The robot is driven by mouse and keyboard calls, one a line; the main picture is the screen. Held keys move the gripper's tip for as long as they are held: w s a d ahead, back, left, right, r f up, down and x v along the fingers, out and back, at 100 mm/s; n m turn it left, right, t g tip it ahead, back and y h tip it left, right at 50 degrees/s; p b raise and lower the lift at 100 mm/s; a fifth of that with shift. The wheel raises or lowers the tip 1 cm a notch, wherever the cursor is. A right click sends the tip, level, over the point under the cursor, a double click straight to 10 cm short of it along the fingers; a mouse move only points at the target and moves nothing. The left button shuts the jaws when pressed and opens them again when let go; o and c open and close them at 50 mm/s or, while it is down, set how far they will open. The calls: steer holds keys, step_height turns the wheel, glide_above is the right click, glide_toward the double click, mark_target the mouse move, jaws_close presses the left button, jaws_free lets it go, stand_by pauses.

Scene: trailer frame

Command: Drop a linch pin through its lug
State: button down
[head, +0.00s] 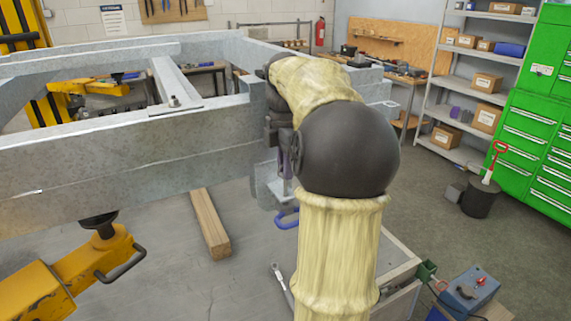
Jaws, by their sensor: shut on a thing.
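My gripper (285,160) is at the near corner of the galvanised trailer frame (130,145), largely hidden behind my arm's dark round joint. It is shut on a slim purple-grey piece, which looks like the linch pin (288,183); its ends are hard to make out. A small grey metal bracket, seemingly the lug (267,187), is just left of and below the gripper. A blue loop (286,218) shows directly beneath the bracket. Whether the pin is in the lug's hole or above it cannot be told.
A yellow stand (75,270) supports the frame at lower left. A wooden block (210,222) and a spanner (281,283) lie on the grey surface below. A blue toolbox (468,290) is at lower right. Shelves, green cabinets (535,130) and a bucket (480,197) stand beyond open floor.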

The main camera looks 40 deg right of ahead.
steer(key=shift+f, duration=0.3)
steer(key=shift+f+b, duration=0.6)
steer(key=shift+f, duration=0.1)
steer(key=shift+f+b, duration=0.5)
steer(key=shift+f, duration=0.2)
steer(key=shift+f, duration=0.35)
steer(key=shift+f+b, duration=0.15)
steer(key=shift+b, duration=0.15)
steer(key=c, duration=1.3)
jaws_free()
